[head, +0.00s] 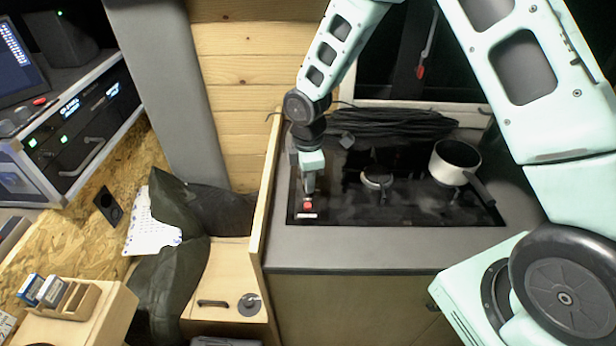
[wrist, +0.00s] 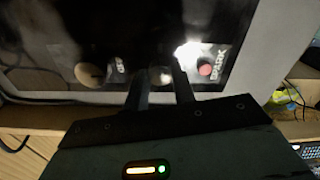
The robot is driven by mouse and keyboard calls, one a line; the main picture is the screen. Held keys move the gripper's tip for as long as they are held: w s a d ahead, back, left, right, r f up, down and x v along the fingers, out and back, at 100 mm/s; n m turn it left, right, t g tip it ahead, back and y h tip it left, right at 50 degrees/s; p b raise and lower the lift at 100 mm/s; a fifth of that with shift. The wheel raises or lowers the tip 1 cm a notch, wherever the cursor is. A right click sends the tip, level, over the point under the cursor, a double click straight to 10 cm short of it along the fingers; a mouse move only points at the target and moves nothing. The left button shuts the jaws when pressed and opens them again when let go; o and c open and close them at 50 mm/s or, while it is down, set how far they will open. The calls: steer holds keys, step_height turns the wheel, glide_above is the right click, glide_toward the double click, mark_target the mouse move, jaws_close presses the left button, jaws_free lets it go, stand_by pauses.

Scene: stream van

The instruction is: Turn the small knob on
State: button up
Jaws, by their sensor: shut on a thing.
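The small knob (wrist: 160,76) is on the dark glass hob (wrist: 130,30), between a larger round tan knob (wrist: 90,73) and a red button (wrist: 205,70) with a label reading SPARK. My gripper (wrist: 161,82) has one finger on each side of the small knob and is shut on it. In the head view, my gripper (head: 309,188) points down at the left front of the hob (head: 335,212), just behind the red button (head: 308,206). The small knob is hidden there by the gripper. I cannot tell which way the knob is turned.
A white pot (head: 453,163) with a dark handle stands at the hob's right. A burner (head: 377,182) is in the middle. A coiled black cable (head: 400,122) lies behind the hob. A wooden panel edge (head: 262,200) rises close to the left of my gripper.

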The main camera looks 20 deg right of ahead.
steer(key=o, duration=1)
step_height(320, 180, up, 18)
steer(key=shift+f+b, duration=0.25)
steer(key=shift+b, duration=1)
